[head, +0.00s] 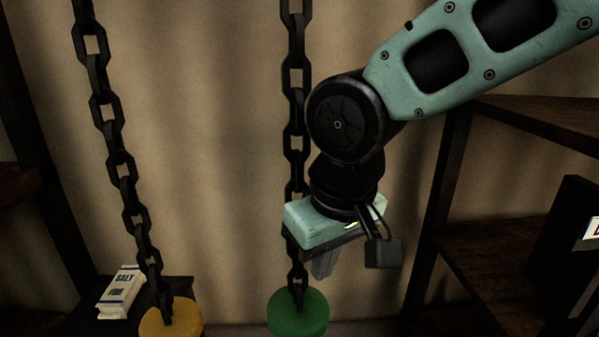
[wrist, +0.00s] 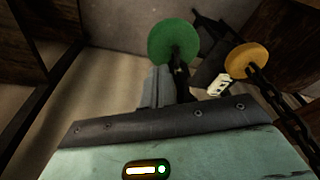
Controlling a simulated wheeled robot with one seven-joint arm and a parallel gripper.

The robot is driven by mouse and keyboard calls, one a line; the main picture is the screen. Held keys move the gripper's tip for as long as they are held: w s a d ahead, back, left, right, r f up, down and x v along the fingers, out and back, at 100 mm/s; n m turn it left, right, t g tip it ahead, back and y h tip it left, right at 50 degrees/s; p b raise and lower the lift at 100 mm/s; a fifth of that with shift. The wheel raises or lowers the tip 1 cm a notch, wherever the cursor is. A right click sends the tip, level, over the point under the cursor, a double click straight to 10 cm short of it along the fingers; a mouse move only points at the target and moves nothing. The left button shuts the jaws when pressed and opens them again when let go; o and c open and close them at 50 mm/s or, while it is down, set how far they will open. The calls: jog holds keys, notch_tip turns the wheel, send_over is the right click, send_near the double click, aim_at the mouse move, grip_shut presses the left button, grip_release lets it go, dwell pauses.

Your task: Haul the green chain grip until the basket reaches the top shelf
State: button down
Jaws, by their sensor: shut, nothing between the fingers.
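The green chain grip (head: 298,313) is a round disc at the lower end of a dark chain (head: 296,76) in the head view. It also shows in the wrist view (wrist: 174,42), just beyond my fingertips. My gripper (head: 323,268) is shut and empty, pointing down above and slightly right of the green grip. In the wrist view, my closed fingers (wrist: 157,88) appear just below and left of the disc, beside its chain. Contact with the chain cannot be told. The basket and its position do not show in either view.
A yellow grip (head: 171,318) hangs on a second chain (head: 122,165) to the left. A white salt box (head: 120,292) lies on a dark surface behind it. Dark wooden shelves (head: 510,265) stand at the right. A pale corrugated wall (head: 220,170) is behind.

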jog(key=shift+s+a+r, duration=0.1)
jog(key=shift+s+a, duration=0.15)
jog(key=shift+a, duration=0.05)
